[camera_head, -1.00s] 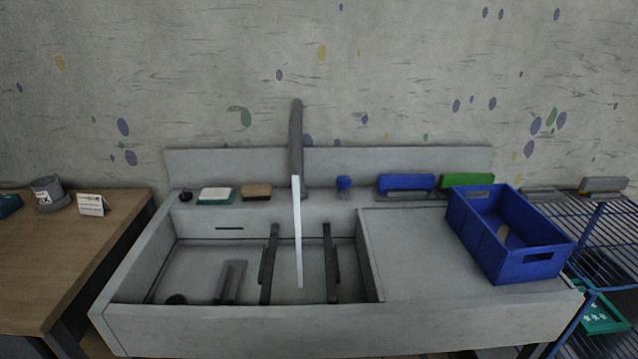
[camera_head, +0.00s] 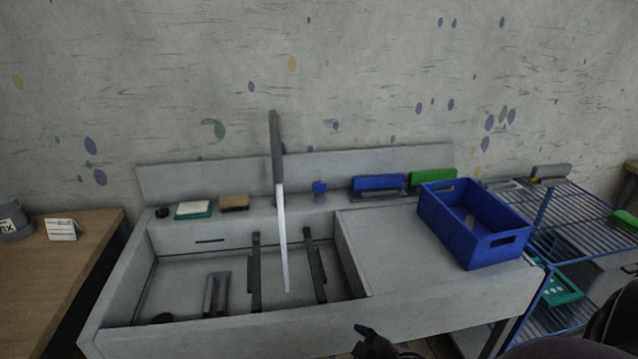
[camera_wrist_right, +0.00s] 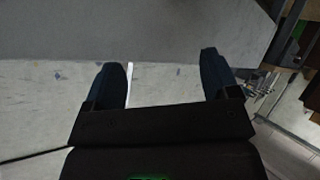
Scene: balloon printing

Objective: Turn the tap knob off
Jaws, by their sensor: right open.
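The grey tap (camera_head: 276,150) rises from the back of the sink (camera_head: 185,258), and a straight white stream of water (camera_head: 283,238) runs from it into the basin. The small blue tap knob (camera_head: 319,187) sits on the back ledge, right of the tap. My right gripper (camera_wrist_right: 163,72) is open with nothing between its dark fingers in the right wrist view. In the head view a dark part of it (camera_head: 375,342) shows low in front of the sink, well below the knob. I cannot make out the knob in the wrist view. My left gripper is not in view.
A blue crate (camera_head: 450,229) stands on the sink's right counter. Blue (camera_head: 378,183) and green (camera_head: 432,177) blocks, a sponge (camera_head: 234,202) and a soap dish (camera_head: 194,210) line the ledge. A wooden table (camera_head: 62,260) is left, a blue wire rack (camera_head: 575,215) right.

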